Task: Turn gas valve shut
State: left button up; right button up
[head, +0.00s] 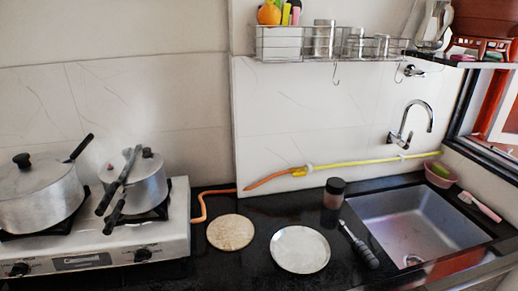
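A yellow fitting (299,171), which looks like the gas valve, sits on the gas line at the wall behind the counter. A yellow pipe (365,161) runs right from it along the wall. An orange hose (267,181) runs left from it, and an orange hose also curves down beside the stove (190,225). The valve handle is too small to tell whether it is open or shut. Neither of my grippers is in view.
Two metal pots (40,197) (150,184) stand on the stove. A round board (230,232), a white plate (300,249), a dark-lidded jar (334,194) and a black-handled utensil (361,246) are on the counter. A sink (420,225) is right; a wire rack (290,43) hangs above.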

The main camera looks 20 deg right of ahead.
aim_at(299, 173)
jog(key=l+u, duration=0.45)
jog(key=k+l+u, duration=0.1)
jog(key=l+u, duration=0.35)
jog(key=l, duration=0.25)
